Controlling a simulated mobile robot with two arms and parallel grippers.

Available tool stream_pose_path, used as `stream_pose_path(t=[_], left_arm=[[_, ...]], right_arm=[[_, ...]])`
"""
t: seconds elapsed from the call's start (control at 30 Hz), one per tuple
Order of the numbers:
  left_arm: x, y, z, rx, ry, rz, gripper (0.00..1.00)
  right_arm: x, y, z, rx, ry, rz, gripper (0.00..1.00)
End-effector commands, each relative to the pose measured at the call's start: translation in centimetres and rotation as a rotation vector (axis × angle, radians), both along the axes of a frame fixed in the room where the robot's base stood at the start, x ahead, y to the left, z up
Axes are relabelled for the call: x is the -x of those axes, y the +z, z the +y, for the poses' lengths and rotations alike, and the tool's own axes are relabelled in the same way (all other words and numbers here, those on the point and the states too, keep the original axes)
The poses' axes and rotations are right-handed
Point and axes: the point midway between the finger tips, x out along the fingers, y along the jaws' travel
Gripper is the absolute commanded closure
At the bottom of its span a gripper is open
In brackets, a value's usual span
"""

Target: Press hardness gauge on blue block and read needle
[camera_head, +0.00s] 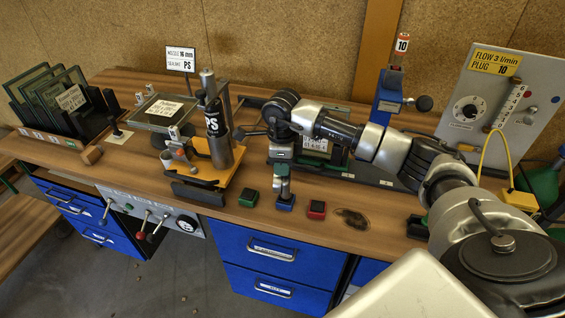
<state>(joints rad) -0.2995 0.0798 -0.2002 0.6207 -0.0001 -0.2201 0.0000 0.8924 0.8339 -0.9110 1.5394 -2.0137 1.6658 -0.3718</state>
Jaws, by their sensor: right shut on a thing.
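A blue block (286,204) lies on the wooden bench near its front edge, between a green block (249,198) and a red block (316,210). My right gripper (281,137) is shut on the hardness gauge (282,154) and holds it roughly upright over the blue block. The gauge's lower end reaches down to the block's top; I cannot tell whether it touches or presses. The gauge's face is too small to read, and no needle can be made out. My left gripper is not in view.
An orange fixture (205,176) with a cylinder marked PS stands left of the blocks. A rack of glass panes (58,97) stands far left. A grey panel (497,105) with a dial stands at the back right.

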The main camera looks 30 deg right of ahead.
Motion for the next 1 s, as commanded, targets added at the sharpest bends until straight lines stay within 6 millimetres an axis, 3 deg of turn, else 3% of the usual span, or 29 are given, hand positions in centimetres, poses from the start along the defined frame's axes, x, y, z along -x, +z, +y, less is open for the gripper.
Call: stream_pose_path(t=[0.23, 1.0], left_arm=[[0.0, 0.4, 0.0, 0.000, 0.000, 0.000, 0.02], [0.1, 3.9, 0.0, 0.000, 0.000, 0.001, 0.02]], right_arm=[[0.1, 0.4, 0.1, 0.000, 0.002, 0.006, 1.00], [0.0, 6.8, 0.0, 0.000, 0.001, 0.002, 1.00]])
